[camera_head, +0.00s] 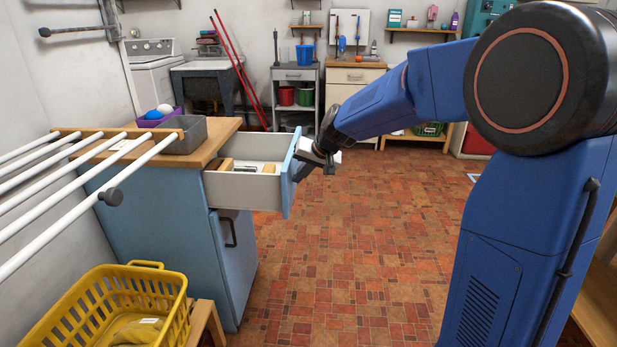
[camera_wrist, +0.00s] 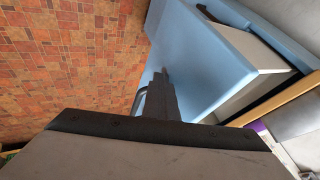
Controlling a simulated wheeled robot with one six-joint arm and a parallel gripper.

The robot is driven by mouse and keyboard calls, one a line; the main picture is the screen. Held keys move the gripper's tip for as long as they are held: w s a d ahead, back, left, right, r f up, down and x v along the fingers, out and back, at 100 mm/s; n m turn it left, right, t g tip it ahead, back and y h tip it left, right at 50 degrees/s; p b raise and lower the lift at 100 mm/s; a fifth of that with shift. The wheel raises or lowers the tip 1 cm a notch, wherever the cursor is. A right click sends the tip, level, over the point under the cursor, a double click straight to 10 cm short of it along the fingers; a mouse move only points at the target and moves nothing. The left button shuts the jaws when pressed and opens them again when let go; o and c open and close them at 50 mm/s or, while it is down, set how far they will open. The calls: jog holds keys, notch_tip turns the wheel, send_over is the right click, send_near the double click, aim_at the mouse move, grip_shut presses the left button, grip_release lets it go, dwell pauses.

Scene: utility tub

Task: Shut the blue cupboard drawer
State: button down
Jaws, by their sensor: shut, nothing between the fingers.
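The blue cupboard (camera_head: 160,230) stands at the left with a wooden top. Its top drawer (camera_head: 240,188) is pulled well out, with a light grey box and a blue front (camera_head: 290,180); a few items lie inside. My gripper (camera_head: 328,165) is shut and empty, close to the outer face of the drawer front. In the wrist view my gripper's fingers (camera_wrist: 163,90) point at the blue drawer front (camera_wrist: 200,70). I cannot tell whether they touch it. The drawer's handle (camera_wrist: 140,100) shows partly behind the fingers.
A white rod drying rack (camera_head: 90,170) juts out over the cupboard's left. A yellow basket (camera_head: 110,305) sits in front of the cupboard. A grey bin (camera_head: 187,135) and a purple tray (camera_head: 160,118) stand on the cupboard top. The tiled floor (camera_head: 350,240) to its right is clear.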

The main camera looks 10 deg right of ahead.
jog(key=w+a, duration=0.2)
jog(key=a, duration=0.5)
jog(key=w+a, duration=0.2)
jog(key=a, duration=0.5)
jog(key=w+a, duration=0.3)
jog(key=a, duration=0.5)
jog(key=shift+w, duration=0.1)
jog(key=shift+w+a, duration=0.2)
jog(key=shift+a, duration=0.4)
jog(key=shift+r, duration=0.1)
